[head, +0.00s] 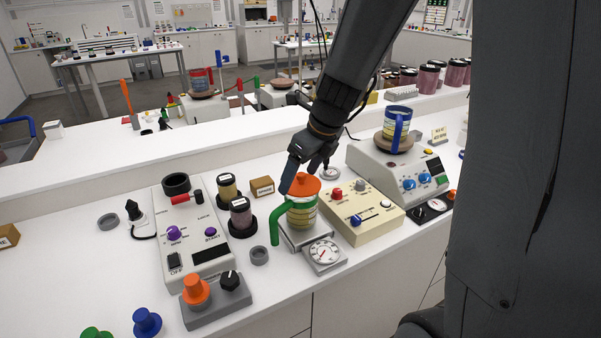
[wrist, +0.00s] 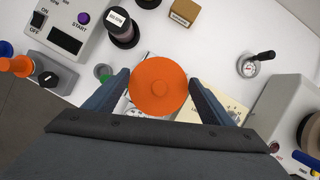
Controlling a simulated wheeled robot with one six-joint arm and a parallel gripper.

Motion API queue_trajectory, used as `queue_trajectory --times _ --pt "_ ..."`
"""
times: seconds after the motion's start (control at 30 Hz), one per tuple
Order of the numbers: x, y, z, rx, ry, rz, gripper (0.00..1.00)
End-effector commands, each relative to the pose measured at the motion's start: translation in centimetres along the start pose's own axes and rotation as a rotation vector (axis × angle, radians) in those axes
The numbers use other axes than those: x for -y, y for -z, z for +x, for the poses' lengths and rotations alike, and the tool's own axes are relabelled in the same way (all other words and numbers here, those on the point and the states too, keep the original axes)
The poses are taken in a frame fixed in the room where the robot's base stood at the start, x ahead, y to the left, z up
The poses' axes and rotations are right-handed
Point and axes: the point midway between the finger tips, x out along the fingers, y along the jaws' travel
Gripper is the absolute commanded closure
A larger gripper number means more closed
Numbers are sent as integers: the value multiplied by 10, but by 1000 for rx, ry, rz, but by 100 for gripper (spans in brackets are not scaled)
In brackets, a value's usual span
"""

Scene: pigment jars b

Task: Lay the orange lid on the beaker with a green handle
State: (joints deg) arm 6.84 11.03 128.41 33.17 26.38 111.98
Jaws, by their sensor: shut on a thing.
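The orange lid (head: 303,185) sits at the top of the beaker with a green handle (head: 303,215) in the head view. In the wrist view the round lid (wrist: 159,87) with its knob lies between the two fingers of my gripper (wrist: 160,92) and hides most of the beaker below. My gripper (head: 304,172) is shut on the lid and points down over the beaker. The beaker stands on a small scale (head: 325,254) with a dial, its green handle to the left. Whether the lid bears fully on the rim is hard to tell.
A cream box with knobs (head: 362,212) stands close on the right. A grey device (head: 190,228) and dark-based jars (head: 241,215) stand to the left. A blue-handled beaker (head: 397,122) sits on a hot plate at the back right.

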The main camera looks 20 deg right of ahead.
Motion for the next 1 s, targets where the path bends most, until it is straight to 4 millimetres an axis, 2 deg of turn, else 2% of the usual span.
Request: queue_trajectory --times 1.0 --pt "0 4 10 0 0 -1 45"
